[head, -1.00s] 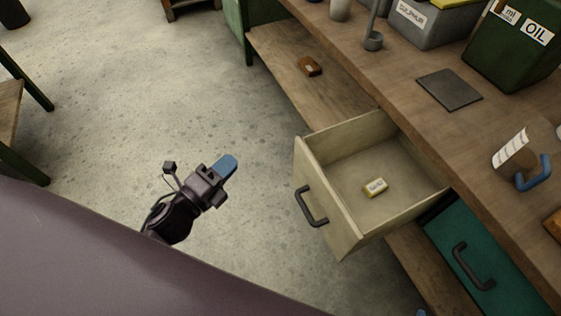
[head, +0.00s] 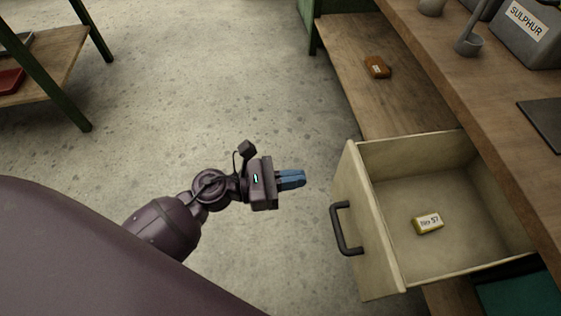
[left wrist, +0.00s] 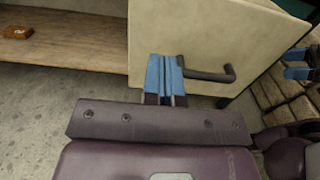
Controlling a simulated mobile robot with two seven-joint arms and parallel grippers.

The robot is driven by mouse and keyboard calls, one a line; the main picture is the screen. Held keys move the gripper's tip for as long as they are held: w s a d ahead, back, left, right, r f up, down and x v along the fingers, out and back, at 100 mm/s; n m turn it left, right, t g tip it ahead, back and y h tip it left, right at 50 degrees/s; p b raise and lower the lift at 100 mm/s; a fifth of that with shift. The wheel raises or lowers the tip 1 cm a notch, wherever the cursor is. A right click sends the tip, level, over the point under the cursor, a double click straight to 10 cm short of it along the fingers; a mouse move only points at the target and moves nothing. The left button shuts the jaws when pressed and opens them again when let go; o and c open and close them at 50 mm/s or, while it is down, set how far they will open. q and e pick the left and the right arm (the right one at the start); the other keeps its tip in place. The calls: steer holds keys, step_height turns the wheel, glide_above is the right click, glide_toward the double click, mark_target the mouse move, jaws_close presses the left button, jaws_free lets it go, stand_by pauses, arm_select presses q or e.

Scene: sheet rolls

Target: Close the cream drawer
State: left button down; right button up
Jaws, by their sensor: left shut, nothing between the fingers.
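The cream drawer (head: 372,235) stands pulled out from under the workbench, with a small labelled box (head: 428,223) inside. Its dark handle (head: 346,230) is on the front panel. My left gripper (head: 300,179) is shut and empty, in front of the panel and apart from it in the head view. In the left wrist view, its blue fingers (left wrist: 165,78) overlap the lower part of the cream front (left wrist: 200,30), just left of the handle (left wrist: 210,74). Blue fingers of my right gripper (left wrist: 299,63) show at the right edge there; their state is unclear.
The workbench top (head: 440,70) overhangs the drawer, and a lower wooden shelf (head: 365,85) holds a small brown box (head: 377,67). A teal drawer (head: 520,295) is at the lower right. Concrete floor (head: 210,80) is clear left of the drawer. A green-legged table (head: 45,65) stands far left.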

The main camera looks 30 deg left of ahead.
mark_target(348, 171)
arm_select(q)
steer(key=x, duration=0.8)
steer(key=shift+w+d, duration=0.2)
steer(key=shift+d, duration=0.05)
arm_select(e)
steer(key=shift+w, duration=0.15)
arm_select(q)
steer(key=shift+w+d, duration=0.3)
steer(key=shift+d, duration=0.1)
steer(key=b+x, duration=0.1)
steer(key=x, duration=2.5)
steer(key=shift+w+d+b, duration=0.25)
steer(key=shift+d+b, duration=0.05)
arm_select(e)
steer(key=shift+w+d+n, duration=0.3)
steer(key=shift+w+d, duration=0.3)
steer(key=shift+w, duration=0.15)
arm_select(q)
steer(key=shift+r, duration=0.25)
arm_select(e)
steer(key=shift+r, duration=0.1)
